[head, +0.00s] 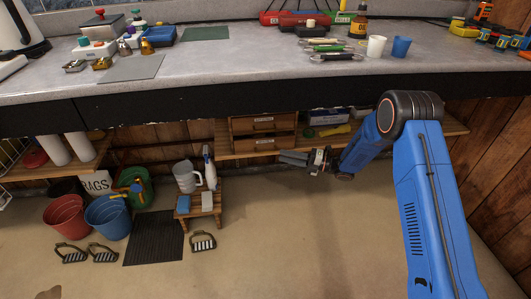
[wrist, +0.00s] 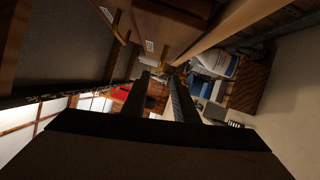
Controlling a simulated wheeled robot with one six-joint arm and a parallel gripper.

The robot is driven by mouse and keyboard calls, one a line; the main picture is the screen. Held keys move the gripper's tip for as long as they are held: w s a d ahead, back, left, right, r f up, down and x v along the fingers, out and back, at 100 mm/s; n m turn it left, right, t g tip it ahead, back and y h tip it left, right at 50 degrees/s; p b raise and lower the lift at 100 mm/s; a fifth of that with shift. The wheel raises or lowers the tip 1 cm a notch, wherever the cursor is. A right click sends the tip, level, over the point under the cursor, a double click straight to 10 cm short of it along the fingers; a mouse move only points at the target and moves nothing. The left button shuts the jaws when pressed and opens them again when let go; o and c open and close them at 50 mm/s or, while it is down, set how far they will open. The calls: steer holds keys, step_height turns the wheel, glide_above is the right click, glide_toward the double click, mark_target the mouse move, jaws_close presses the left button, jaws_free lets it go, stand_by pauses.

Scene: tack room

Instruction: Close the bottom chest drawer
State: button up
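The small wooden chest (head: 232,128) stands on the low shelf under the counter. Its upper drawer (head: 264,123) and bottom drawer (head: 262,143) each have a pale label on the front. The bottom drawer seems to stick out a little past the upper one; how far is hard to tell. In the wrist view the bottom drawer front (wrist: 170,30) is at the top, with a brass handle near my fingertips. My gripper (head: 284,157) is just below and right of this drawer in the head view. Its fingers (wrist: 159,76) are apart with nothing between them; contact with the drawer cannot be told.
The shelf (head: 228,156) runs below the chest, with boxes (head: 328,117) to its right. A small wooden stool (head: 205,201) with a jug and spray bottle stands left of my gripper. Buckets (head: 108,217) are further left. The counter (head: 250,61) overhangs the chest.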

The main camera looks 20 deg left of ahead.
mark_target(265, 152)
steer(key=a, duration=0.3)
steer(key=s+a, duration=0.1)
steer(key=a, duration=0.5)
steer(key=shift+s+a+r, duration=0.25)
steer(key=shift+r, duration=0.1)
jaws_close()
stand_by(1.0)
